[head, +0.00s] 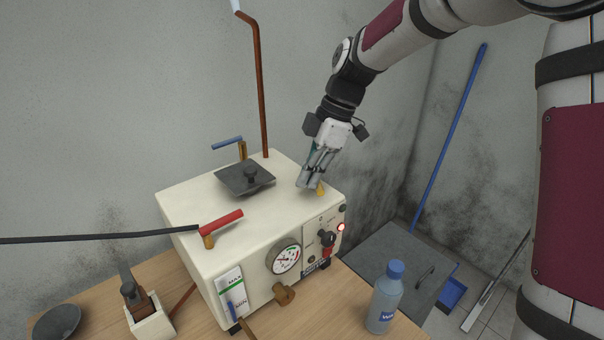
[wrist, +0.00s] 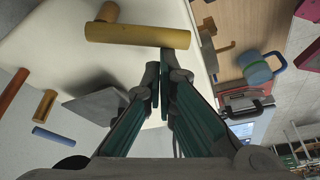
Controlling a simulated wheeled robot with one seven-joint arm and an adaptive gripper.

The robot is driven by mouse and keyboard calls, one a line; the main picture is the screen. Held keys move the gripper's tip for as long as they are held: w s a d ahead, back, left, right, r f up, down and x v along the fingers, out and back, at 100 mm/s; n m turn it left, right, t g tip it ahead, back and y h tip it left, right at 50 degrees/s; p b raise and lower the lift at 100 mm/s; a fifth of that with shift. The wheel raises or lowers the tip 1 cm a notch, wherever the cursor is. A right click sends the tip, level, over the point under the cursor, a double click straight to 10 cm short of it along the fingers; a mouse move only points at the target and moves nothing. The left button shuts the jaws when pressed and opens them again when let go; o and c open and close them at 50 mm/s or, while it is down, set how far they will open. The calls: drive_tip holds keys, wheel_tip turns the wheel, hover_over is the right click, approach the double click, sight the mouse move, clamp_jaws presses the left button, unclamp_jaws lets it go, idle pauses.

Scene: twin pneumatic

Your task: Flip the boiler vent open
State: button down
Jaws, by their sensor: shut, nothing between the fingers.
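The boiler (head: 190,205) is a cream box on a wooden table, with a gauge and knobs on its front. A brass fitting (head: 320,189) at the right of its top is partly hidden by my gripper (head: 309,180). In the wrist view the brass fitting (wrist: 137,35) is a thick bar on a stem. My gripper (wrist: 164,72) is shut and empty, its tips close beside the bar; I cannot tell whether they touch. A blue-handled lever (head: 227,143) stands at the back and a red-handled lever (head: 221,222) at the front left. No label shows which fitting is the vent.
A blue bottle (head: 385,298) stands front right on the table (head: 345,310). A portafilter-like tool (head: 131,292) stands left.

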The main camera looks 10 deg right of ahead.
sight(321, 185)
drive_tip(key=d+n, duration=0.1)
drive_tip(key=n, duration=0.1)
drive_tip(key=d+n+g, duration=0.1)
drive_tip(key=shift+s+n, duration=0.2)
drive_tip(key=shift+n, duration=0.2)
drive_tip(key=shift+d+h+p, duration=0.25)
drive_tip(key=shift+h+p, duration=0.05)
drive_tip(key=shift+p, duration=0.05)
drive_tip(key=shift+d, duration=0.15)
drive_tip(key=shift+s+a+r, duration=0.1)
drive_tip(key=shift+a, duration=0.35)
drive_tip(key=shift+s+a+r+p, duration=0.15)
drive_tip(key=shift+s+a, duration=0.25)
drive_tip(key=shift+a, duration=0.2)
drive_tip(key=shift+s+a+r+p, duration=0.15)
drive_tip(key=shift+s+a, duration=0.2)
drive_tip(key=shift+a, duration=0.2)
drive_tip(key=b+v, duration=0.1)
drive_tip(key=v, duration=0.9)
drive_tip(key=shift+b, duration=0.3)
